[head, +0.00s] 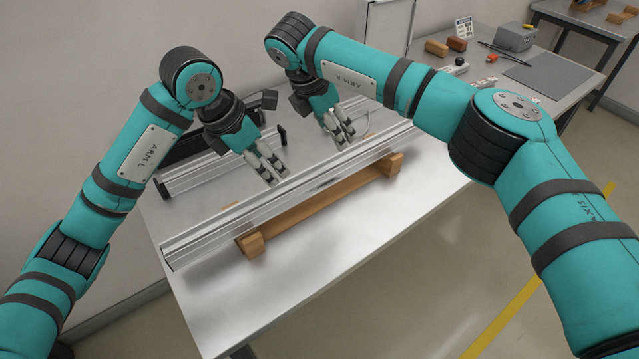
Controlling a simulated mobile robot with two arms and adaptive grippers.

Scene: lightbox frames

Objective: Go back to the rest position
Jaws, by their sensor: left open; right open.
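My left gripper (272,174) is at the end of the teal arm from the left. It is open and empty, just above the back edge of a long aluminium profile (213,230). My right gripper (345,139) is open and empty, over the table behind the same profile, further to the right. The profile lies along a wooden cradle (318,202) with end blocks on the metal table (330,270). I cannot tell whether either gripper touches the profile.
A second, shorter rail frame (207,172) with a dark panel stands behind, left of my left gripper. At the back right are wooden blocks (437,48), a grey box (516,37) and a grey mat (548,75). The table's front is clear. A yellow line (512,308) marks the floor.

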